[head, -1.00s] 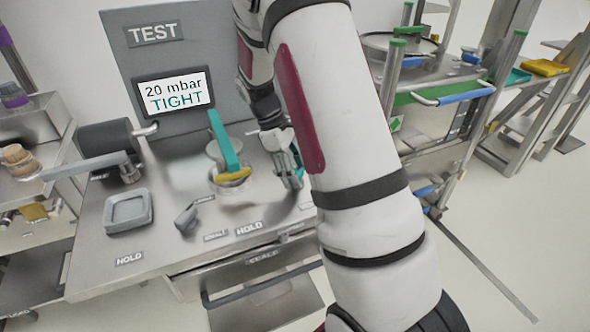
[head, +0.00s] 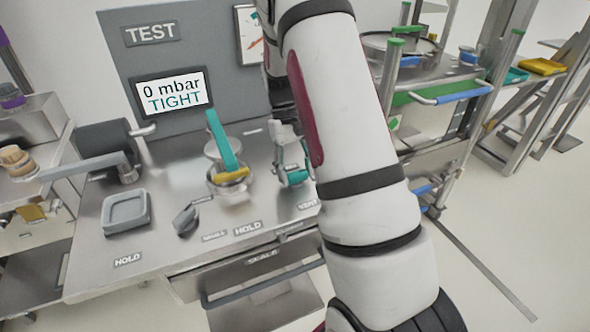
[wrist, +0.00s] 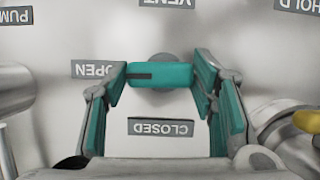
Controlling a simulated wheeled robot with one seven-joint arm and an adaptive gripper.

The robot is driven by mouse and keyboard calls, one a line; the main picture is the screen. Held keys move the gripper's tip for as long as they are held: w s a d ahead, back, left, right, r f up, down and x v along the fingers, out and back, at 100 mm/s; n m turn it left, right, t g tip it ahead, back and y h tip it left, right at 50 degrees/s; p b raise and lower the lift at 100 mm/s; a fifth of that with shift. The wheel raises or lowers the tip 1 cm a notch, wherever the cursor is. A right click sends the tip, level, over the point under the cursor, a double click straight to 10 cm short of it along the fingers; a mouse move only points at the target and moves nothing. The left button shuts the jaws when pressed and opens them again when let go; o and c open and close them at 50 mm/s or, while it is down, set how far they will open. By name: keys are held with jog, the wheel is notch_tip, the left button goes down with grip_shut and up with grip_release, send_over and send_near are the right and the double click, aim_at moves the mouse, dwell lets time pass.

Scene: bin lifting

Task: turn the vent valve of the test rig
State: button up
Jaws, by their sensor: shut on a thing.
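The vent valve's teal handle (wrist: 172,76) lies crosswise between my fingers in the wrist view. Its dark index line is on the left, toward the OPEN label (wrist: 94,69). The CLOSED label (wrist: 160,127) lies below the handle in that view. My gripper (wrist: 163,88) is shut on the handle, with a finger at each end. In the head view my gripper (head: 292,176) is low over the bench, behind the VENT label, and the valve is mostly hidden. The test rig's display (head: 172,93) reads "0 mbar TIGHT".
A dark knob (head: 186,220), a grey square tray (head: 127,211) and a dark cylinder with a lever arm are further left. A cart (head: 440,100) stands right of the bench.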

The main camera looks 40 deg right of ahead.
jog(key=shift+m, duration=0.3)
dwell(0.4)
jog(key=o, duration=1.1)
jog(key=shift+o, duration=0.2)
jog(key=v, duration=1.2)
jog(key=shift+d, duration=0.1)
